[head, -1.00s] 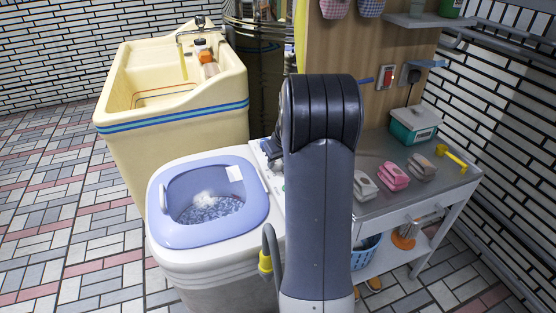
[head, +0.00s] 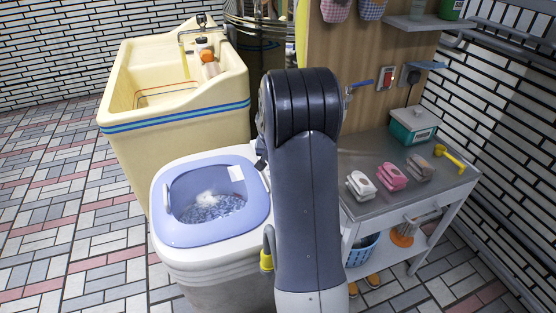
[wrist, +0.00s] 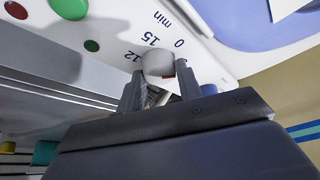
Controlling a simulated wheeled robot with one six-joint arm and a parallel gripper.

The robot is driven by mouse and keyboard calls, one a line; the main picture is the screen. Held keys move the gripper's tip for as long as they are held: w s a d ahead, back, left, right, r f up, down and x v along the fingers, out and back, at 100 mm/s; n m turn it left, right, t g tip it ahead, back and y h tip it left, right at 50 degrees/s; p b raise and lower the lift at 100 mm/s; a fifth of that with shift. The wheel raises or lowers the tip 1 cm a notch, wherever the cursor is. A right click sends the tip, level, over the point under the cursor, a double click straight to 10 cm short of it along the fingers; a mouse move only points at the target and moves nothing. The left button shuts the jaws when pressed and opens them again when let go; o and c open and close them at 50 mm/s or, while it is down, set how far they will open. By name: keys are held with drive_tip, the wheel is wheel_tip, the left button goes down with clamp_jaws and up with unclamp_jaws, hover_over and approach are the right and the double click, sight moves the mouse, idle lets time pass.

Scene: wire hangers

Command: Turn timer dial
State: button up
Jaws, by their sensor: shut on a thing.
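The timer dial (wrist: 158,64) is a pale round knob on the white control panel (wrist: 110,62) of the washing machine (head: 200,262). In the wrist view, printed marks "0", "15", "12" and "min" curve around it. My gripper (wrist: 159,85) has one finger on each side of the dial and is shut on it. A small red mark shows beside the dial, between it and the right finger. The dial's lower part is hidden by the fingers. In the head view my arm hides the dial and most of the panel.
The machine's blue tub (head: 171,232) holds water and something white. A yellow sink (head: 180,125) stands behind it. To the right is a metal-topped bench (head: 359,150) with several clips and a green box (head: 412,128). Green and red round parts (wrist: 70,8) sit on the panel.

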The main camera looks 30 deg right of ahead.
drive_tip(key=shift+a+f+m+g+h+b, duration=0.1)
drive_tip(key=shift+m+g+h+b, duration=0.35)
drive_tip(key=shift+m, duration=1.25)
drive_tip(key=shift+b, duration=0.3)
drive_tip(key=o, duration=1)
drive_tip(key=p+v, duration=0.2)
drive_tip(key=v, duration=0.9)
drive_tip(key=shift+w, duration=0.2)
